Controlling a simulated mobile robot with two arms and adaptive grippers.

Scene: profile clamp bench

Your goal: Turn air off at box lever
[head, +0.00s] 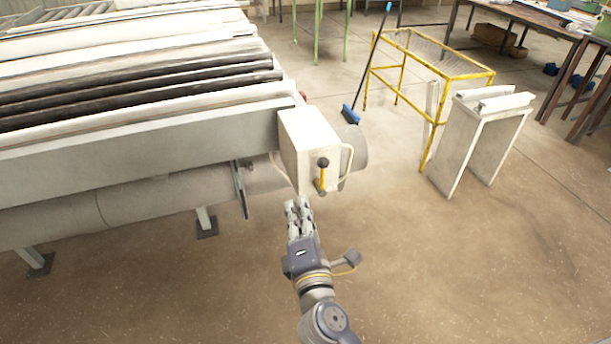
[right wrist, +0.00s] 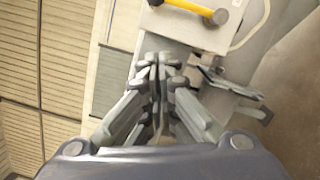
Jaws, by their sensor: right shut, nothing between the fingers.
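The cream control box (head: 307,146) is fixed to the near end of the bench in the head view. Its yellow lever (head: 322,175) with a dark knob on top stands upright on the box's front face. In the right wrist view the lever (right wrist: 188,9) shows near the top edge, on the box (right wrist: 160,28). My right gripper (head: 297,204) is just below the box in the head view, apart from the lever. Its fingers (right wrist: 158,62) are together with nothing between them. My left gripper is not in view.
The long bench with rollers (head: 150,130) fills the left. A yellow wire-frame stand (head: 440,65) and a white trestle (head: 478,135) stand to the right. The floor (head: 430,270) at the lower right is clear.

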